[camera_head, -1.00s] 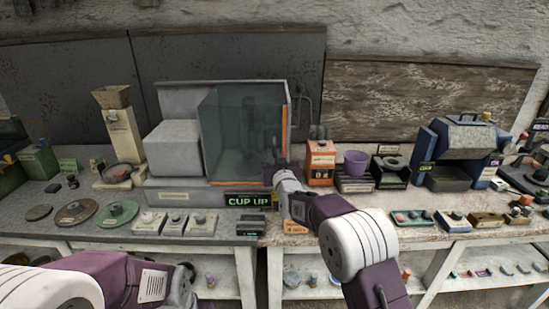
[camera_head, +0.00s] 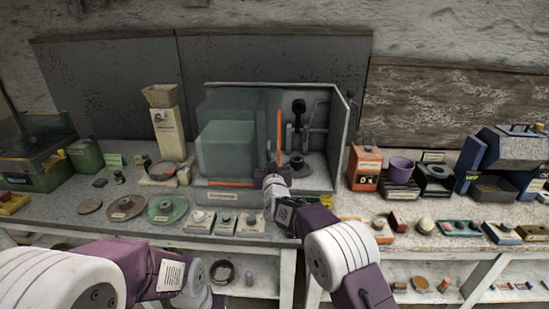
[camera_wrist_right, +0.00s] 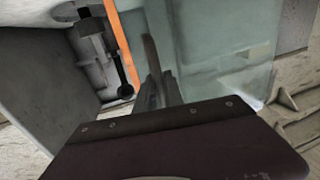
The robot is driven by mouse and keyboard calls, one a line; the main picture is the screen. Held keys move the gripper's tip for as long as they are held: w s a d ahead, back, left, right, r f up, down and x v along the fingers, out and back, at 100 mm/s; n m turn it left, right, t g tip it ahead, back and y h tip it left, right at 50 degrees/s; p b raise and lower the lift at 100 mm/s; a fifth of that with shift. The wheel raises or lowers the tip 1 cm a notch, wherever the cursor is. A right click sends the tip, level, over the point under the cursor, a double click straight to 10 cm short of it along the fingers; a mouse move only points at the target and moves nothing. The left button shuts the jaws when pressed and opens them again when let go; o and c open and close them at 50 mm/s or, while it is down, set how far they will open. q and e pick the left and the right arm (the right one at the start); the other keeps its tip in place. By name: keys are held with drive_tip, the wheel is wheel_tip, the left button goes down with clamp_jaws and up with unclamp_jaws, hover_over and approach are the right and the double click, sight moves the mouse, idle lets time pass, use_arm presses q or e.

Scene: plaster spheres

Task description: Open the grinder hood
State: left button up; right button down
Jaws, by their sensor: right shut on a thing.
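The grinder hood (camera_head: 238,135) is a clear greenish cover with an orange edge (camera_head: 280,138). It stands to the left on the grinder, over the grey block. The grinder's chamber (camera_head: 318,120) is uncovered on the right and shows a dark spindle and a round wheel (camera_head: 294,168). My right gripper (camera_head: 268,173) is at the hood's lower front, by the orange edge, shut on the hood; its fingertips are partly hidden. The right wrist view shows the fingers (camera_wrist_right: 158,88) against the clear hood panel (camera_wrist_right: 220,60). My left gripper (camera_head: 197,288) is low in front; its fingers are unclear.
A row of small labelled blocks (camera_head: 225,223) and several discs (camera_head: 125,207) lie along the bench front. An orange box (camera_head: 365,168) and a purple cup (camera_head: 401,169) stand right of the grinder. A beige funnel-topped column (camera_head: 168,130) stands left of it.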

drive_tip(key=shift+a, duration=0.55)
drive_tip(key=c, duration=1.5)
unclamp_jaws()
drive_tip(key=shift+d, duration=0.1)
drive_tip(key=shift+o, duration=0.2)
drive_tip(key=s+d+b, duration=0.1)
drive_tip(key=s+b, duration=0.1)
drive_tip(key=s, duration=0.7)
drive_tip(key=shift+d, duration=0.35)
